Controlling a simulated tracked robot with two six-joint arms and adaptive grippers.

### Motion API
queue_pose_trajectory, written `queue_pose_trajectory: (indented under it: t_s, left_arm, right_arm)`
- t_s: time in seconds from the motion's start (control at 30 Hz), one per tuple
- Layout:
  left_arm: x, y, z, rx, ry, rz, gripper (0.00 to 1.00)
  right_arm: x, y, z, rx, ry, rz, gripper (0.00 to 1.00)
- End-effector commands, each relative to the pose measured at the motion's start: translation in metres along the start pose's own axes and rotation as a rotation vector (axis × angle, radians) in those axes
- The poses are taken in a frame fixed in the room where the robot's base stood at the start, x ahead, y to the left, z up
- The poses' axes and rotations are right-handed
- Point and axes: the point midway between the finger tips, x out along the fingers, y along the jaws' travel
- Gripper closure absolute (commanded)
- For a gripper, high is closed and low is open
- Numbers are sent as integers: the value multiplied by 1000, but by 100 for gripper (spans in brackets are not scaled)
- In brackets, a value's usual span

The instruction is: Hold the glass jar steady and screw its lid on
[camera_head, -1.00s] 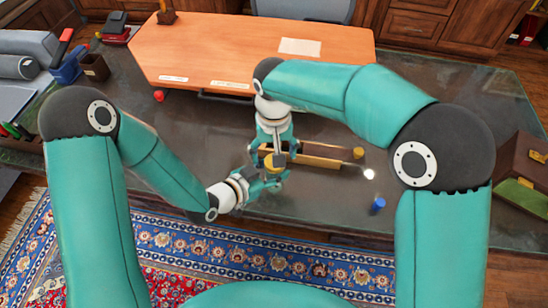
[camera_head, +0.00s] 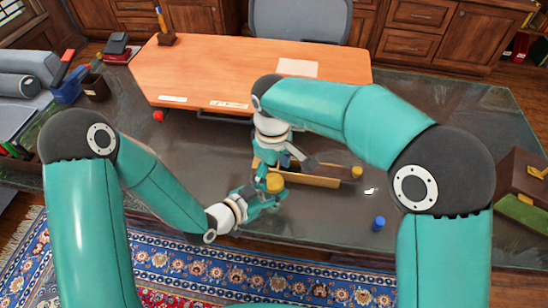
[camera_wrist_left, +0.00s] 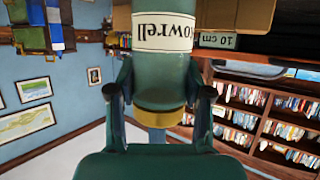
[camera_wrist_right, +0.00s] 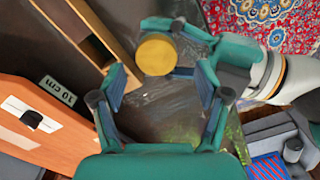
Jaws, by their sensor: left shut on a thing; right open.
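The glass jar (camera_wrist_left: 160,80) is greenish with a white label and shows upside down in the left wrist view. A yellow lid (camera_head: 274,183) sits on its top; it also shows from above in the right wrist view (camera_wrist_right: 155,53). I cannot tell how tight the lid is. My left gripper (camera_wrist_left: 158,85) is shut on the jar, fingers on both sides near the lid. It also shows in the head view (camera_head: 262,197). My right gripper (camera_wrist_right: 160,83) is open and empty above the lid, which lies just beyond its fingertips in its wrist view.
A long wooden tray (camera_head: 312,179) lies behind the jar. A yellow object (camera_head: 356,172) stands at its right end, and a blue one (camera_head: 378,223) is farther right. An orange desk pad (camera_head: 200,75) lies behind.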

Motion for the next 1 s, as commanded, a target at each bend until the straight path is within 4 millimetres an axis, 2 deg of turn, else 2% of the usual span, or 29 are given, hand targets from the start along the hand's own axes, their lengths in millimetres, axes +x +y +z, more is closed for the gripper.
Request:
queue_pose_trajectory:
  t_s: [0.1, 0.6, 0.8, 1.0]
  left_arm:
    - [0, 0, 0, 1, 1, 0, 100]
    - [0, 0, 0, 1, 1, 0, 100]
    - [0, 0, 0, 1, 1, 0, 100]
    - [0, 0, 0, 1, 1, 0, 100]
  right_arm:
    - [-2, 0, 0, -261, -2, -3, 25]
    - [-19, 2, 1, -1340, 8, -13, 25]
    - [-26, 4, 0, -1613, 17, -7, 25]
    - [-37, 6, -3, -1686, 28, 12, 25]
